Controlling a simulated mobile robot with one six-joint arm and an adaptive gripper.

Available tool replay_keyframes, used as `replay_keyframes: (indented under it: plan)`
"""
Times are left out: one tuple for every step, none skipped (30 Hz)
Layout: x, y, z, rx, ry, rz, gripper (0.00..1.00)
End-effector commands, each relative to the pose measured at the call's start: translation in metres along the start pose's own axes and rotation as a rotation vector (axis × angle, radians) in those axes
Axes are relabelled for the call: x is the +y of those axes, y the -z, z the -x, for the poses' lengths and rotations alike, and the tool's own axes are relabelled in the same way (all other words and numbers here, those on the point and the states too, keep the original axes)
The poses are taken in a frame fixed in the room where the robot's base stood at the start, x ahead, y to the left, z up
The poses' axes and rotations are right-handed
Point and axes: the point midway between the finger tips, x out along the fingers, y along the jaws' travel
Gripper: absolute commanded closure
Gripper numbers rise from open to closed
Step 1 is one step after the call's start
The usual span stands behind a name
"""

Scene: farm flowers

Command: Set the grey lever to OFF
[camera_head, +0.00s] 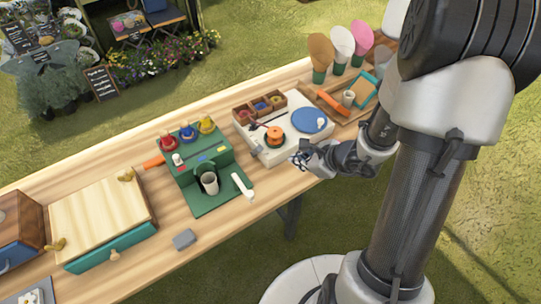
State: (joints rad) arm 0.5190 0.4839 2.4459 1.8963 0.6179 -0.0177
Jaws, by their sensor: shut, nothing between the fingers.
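A green machine (213,199) stands on the wooden table, with red, blue and yellow pieces on top and a grey cup (209,183) at its front. I cannot tell which of these, if either, is the grey lever, and no OFF marking is readable. My gripper (299,158) is shut and empty, at the front edge of a white unit (268,153), right of the green machine and apart from it.
The white unit holds an orange spool-like piece (275,137) and a blue disc (309,120). A small grey block (184,239) lies near the table's front edge. An orange handle (154,162) sticks out left of the machine. A wooden box (100,222) stands farther left.

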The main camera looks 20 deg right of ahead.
Motion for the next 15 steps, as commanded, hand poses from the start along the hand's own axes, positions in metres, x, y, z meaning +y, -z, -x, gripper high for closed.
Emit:
replay_keyframes:
  plan:
    - [0.000,0.000,0.000,0.000,0.000,0.001,1.00]
    - [0.000,0.000,0.000,-0.001,0.000,0.001,1.00]
    - [0.000,0.000,0.000,-0.001,-0.001,0.002,1.00]
    - [0.000,0.000,-0.001,-0.001,-0.001,0.002,1.00]
    - [0.000,0.000,-0.002,-0.001,-0.001,0.002,1.00]
    - [0.001,0.000,-0.004,-0.001,-0.001,0.002,1.00]
    - [0.001,0.000,-0.007,-0.001,-0.002,0.002,1.00]
    - [0.001,0.000,-0.011,-0.001,-0.003,0.003,1.00]
    - [0.001,0.001,-0.016,-0.001,-0.004,0.003,1.00]
    - [0.001,0.001,-0.021,-0.001,-0.004,0.004,1.00]
    - [0.002,0.001,-0.027,-0.002,-0.004,0.005,1.00]
    - [0.002,0.001,-0.035,-0.001,-0.005,0.004,1.00]
    - [0.002,0.001,-0.041,-0.002,-0.006,0.005,1.00]
    - [0.002,0.001,-0.048,-0.002,-0.005,0.005,1.00]
    - [0.003,0.002,-0.057,-0.001,-0.006,0.005,1.00]
